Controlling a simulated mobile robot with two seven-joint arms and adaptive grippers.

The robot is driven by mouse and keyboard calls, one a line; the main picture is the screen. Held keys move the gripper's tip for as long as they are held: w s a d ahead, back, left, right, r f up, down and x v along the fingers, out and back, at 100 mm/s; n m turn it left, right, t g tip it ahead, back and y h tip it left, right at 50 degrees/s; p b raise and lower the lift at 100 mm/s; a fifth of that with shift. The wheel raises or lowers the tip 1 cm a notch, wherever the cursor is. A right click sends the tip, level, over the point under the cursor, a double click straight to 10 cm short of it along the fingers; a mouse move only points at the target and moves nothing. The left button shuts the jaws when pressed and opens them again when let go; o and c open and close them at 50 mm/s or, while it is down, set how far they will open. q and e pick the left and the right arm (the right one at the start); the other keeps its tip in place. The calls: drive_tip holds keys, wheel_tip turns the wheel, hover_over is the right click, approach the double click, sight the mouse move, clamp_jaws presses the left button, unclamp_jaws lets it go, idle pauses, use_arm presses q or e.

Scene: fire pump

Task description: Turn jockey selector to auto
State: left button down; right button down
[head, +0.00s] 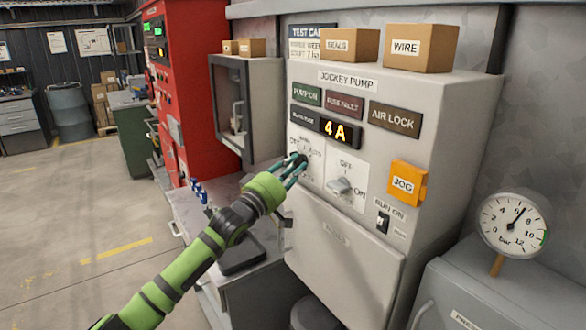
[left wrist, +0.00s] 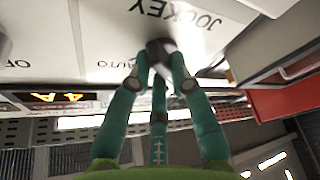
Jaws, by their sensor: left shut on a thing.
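The jockey selector (head: 299,158) is a small dark knob on the left plate of the grey jockey pump panel (head: 350,110). In the left wrist view the knob (left wrist: 158,46) sits between my teal fingers, below the upside-down word JOCKEY. My left gripper (head: 294,168) is shut on it, with its fingers touching the knob from the front. The AUTO label (left wrist: 114,63) shows to the left of the knob in that view. The fingers hide much of the knob, so I cannot tell where it points. My right gripper is in neither view.
A second, light-coloured switch (head: 340,186) with OFF and ON labels is just right of the selector. An orange JOG box (head: 407,183) and a pressure gauge (head: 514,222) are further right. An open grey box (head: 245,105) and a red cabinet (head: 193,80) stand left.

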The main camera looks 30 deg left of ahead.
use_arm(q)
drive_tip(key=m+b, duration=0.1)
drive_tip(key=m+h+b, duration=0.2)
drive_tip(key=m, duration=0.1)
drive_tip(key=shift+a+f, duration=0.15)
drive_tip(key=shift+f, duration=0.15)
drive_tip(key=m+h, duration=0.1)
drive_tip(key=m, duration=0.1)
drive_tip(key=m+h+b, duration=0.1)
drive_tip(key=m, duration=0.2)
drive_tip(key=shift+w+a+h, duration=0.1)
drive_tip(key=shift+a+h, duration=0.05)
drive_tip(key=shift+h, duration=0.25)
drive_tip(key=m+g+h, duration=0.1)
drive_tip(key=m+h, duration=0.1)
drive_tip(key=m, duration=0.4)
drive_tip(key=m+g+h+b, duration=0.1)
drive_tip(key=m+g+h, duration=0.1)
drive_tip(key=m, duration=0.4)
drive_tip(key=a+m+g+h, duration=0.1)
drive_tip(key=m+g+h, duration=0.1)
drive_tip(key=m, duration=0.4)
drive_tip(key=shift+w+h+b, duration=0.2)
drive_tip(key=shift+h+b, duration=0.15)
drive_tip(key=shift+h, duration=0.05)
drive_tip(key=shift+m, duration=0.3)
drive_tip(key=c, duration=1.1)
unclamp_jaws()
drive_tip(key=v, duration=1.2)
